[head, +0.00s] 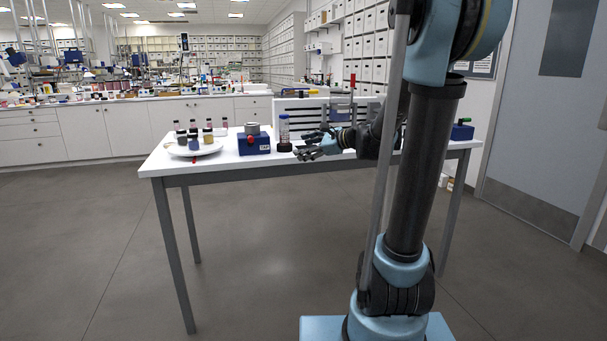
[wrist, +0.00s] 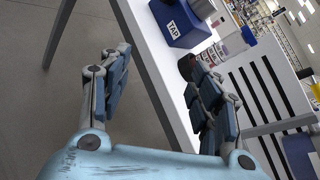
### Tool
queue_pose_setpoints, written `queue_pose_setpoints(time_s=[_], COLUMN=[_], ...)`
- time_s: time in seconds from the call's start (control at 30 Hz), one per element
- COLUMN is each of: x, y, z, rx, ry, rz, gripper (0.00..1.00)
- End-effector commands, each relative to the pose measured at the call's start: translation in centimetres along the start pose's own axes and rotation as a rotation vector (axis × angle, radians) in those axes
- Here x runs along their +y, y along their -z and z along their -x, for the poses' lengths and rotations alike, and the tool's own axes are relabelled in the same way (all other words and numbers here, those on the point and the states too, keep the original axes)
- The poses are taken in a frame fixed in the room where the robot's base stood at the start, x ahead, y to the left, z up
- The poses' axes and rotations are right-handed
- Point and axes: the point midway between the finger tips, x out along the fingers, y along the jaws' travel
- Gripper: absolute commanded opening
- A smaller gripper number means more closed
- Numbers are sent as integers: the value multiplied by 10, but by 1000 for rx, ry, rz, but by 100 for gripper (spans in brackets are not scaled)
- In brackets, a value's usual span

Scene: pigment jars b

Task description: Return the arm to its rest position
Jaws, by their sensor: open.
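My gripper (head: 318,146) is open and empty in the head view, near the front edge of the white table (head: 222,168). In the wrist view its two fingers (wrist: 160,95) stand wide apart, with floor and the table edge between them. My arm runs from the right of the head view to the gripper. A blue box marked TAP (head: 254,144) with a grey round top stands left of the gripper; it also shows in the wrist view (wrist: 180,22). A clear tube on a dark base (head: 284,130) stands between the box and the gripper.
A white round plate (head: 193,149) with several small pigment jars is at the table's left end. A white slotted rack (wrist: 265,90) stands behind the gripper. A blue block (head: 462,131) is at the right end. A door (head: 545,110) is at right. The floor at left is clear.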

Motion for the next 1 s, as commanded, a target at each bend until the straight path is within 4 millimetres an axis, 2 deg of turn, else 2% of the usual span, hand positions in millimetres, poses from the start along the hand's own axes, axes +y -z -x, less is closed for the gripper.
queue_pose_setpoints(time_s=[0.03,0.1,0.27,0.5,0.8,1.0], x=[18,39,89,159,237,280], y=[1,5,20,50,99,132], z=[8,19,46,95,167,218], rx=[32,78,172,286,375,396], ry=[-32,-80,-203,-424,-761,-1010], rz=[75,184,428,775,1163,1373], gripper=[57,57,57,57,57,57])
